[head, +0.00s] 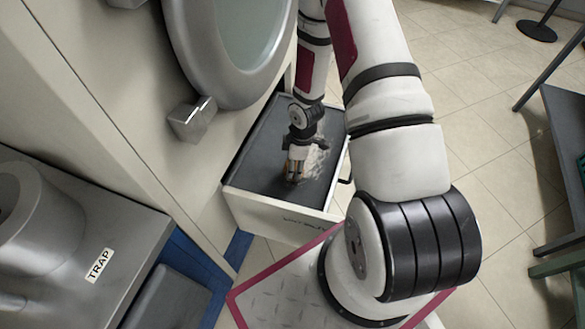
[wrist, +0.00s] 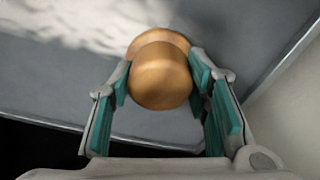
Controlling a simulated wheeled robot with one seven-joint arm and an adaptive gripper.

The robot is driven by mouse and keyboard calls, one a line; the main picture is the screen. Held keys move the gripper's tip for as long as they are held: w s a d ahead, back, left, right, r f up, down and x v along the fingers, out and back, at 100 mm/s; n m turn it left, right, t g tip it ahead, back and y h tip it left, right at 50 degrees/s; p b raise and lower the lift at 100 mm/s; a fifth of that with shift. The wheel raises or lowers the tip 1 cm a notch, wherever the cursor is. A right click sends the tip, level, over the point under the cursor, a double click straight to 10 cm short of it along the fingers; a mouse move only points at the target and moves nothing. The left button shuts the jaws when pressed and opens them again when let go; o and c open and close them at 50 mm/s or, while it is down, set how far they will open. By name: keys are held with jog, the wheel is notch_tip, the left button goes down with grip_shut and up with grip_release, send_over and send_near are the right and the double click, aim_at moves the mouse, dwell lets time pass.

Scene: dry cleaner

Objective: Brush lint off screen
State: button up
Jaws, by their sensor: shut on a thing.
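The lint screen (head: 262,150) is a dark grey flat panel in a white pulled-out drawer below the machine's round door. Pale, fluffy lint (head: 316,158) lies on its right part, and shows at the upper left of the wrist view (wrist: 85,28). My gripper (head: 297,158) is over the screen, beside the lint. In the wrist view its teal-padded fingers (wrist: 162,85) are shut on a brown wooden, round-ended brush handle (wrist: 160,78). The brush's bristles are hidden, so I cannot tell whether they touch the screen.
The drawer front (head: 275,217) faces me, with a dark handle (head: 345,181) at its right. The round door (head: 235,45) and a grey latch block (head: 192,119) are close above left. A grey unit labelled TRAP (head: 99,265) stands lower left. Tiled floor is open to the right, before a dark bench (head: 565,130).

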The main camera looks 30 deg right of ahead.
jog(key=shift+w+d+f+b, duration=0.1)
jog(key=shift+w+d+b, duration=0.25)
jog(key=shift+w+d, duration=1.1)
jog(key=shift+w+d+f+b, duration=0.1)
jog(key=shift+w+d+b, duration=0.2)
jog(key=shift+w+d, duration=1.1)
jog(key=shift+w+d+f+b, duration=0.1)
jog(key=shift+w+d+b, duration=0.25)
jog(key=shift+w+d, duration=1.05)
jog(key=shift+w+d+r+b, duration=0.1)
jog(key=shift+w+d+b, duration=0.3)
jog(key=shift+d, duration=0.6)
jog(key=shift+w+d+r+b, duration=0.1)
jog(key=shift+w+d+b, duration=0.15)
jog(key=shift+w+d, duration=0.5)
jog(key=shift+w+d+r+b, duration=0.1)
jog(key=shift+w+d+b, duration=0.15)
jog(key=shift+d, duration=0.95)
